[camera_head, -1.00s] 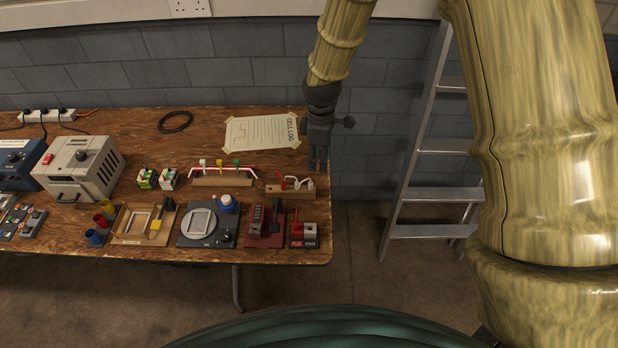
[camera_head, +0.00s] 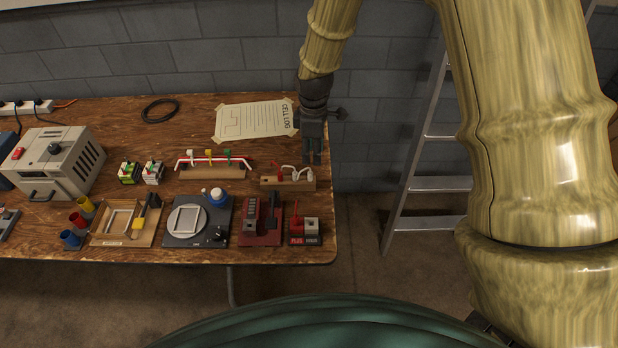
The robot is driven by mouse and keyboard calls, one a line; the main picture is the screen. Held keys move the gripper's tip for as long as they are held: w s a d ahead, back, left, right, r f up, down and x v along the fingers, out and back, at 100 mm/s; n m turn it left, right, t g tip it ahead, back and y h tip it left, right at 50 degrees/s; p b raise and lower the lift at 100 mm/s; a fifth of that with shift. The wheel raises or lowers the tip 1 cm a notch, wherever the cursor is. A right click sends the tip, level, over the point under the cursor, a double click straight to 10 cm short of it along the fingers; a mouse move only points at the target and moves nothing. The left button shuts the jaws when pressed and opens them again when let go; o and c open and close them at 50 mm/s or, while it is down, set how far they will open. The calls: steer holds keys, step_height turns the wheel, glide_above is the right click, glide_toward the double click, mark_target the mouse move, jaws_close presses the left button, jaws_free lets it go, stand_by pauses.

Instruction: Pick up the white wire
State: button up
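A rack with a red and white bar (camera_head: 213,172) stands left of the block. A paper sheet (camera_head: 250,120) lies behind. A ladder (camera_head: 412,185) stands right of the table.

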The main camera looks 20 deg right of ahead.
steer(key=p, duration=0.1)
glide_above(311, 172)
steer(key=shift+s+d+f, duration=0.1)
steer(key=shift+d+f, duration=0.05)
steer(key=shift+f, duration=1)
steer(key=shift+d+f, duration=0.1)
steer(key=shift+f, duration=1.05)
steer(key=shift+a+f+p, duration=0.15)
steer(key=shift+f+p, duration=0.25)
steer(key=shift+f, duration=0.3)
steer(key=shift+a+f+p, duration=0.1)
steer(key=shift+f+p, duration=0.3)
steer(key=shift+f, duration=0.25)
steer(key=shift+f+p, duration=0.3)
steer(key=shift+f, duration=1.05)
jaws_close()
